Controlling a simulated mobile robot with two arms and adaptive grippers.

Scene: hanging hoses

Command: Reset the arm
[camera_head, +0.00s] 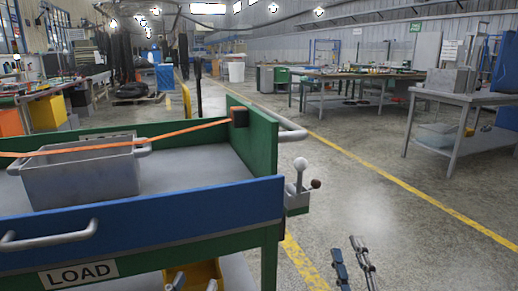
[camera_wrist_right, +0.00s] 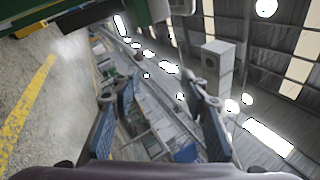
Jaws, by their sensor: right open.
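My right gripper (camera_head: 360,262) is low in the head view, right of the cart, over the grey floor. In the right wrist view its two fingers (camera_wrist_right: 158,118) stand wide apart with nothing between them. My left gripper (camera_head: 194,284) shows only as two fingertips at the bottom edge, in front of the cart and apart, with a yellow surface behind them. The rest of the left gripper is out of frame.
A green and blue cart (camera_head: 150,215) labelled LOAD fills the left; a grey bin (camera_head: 80,178) sits on it, and an orange strap (camera_head: 120,142) crosses above. A grey side table (camera_head: 470,98) stands far right. The aisle floor (camera_head: 400,225) is clear.

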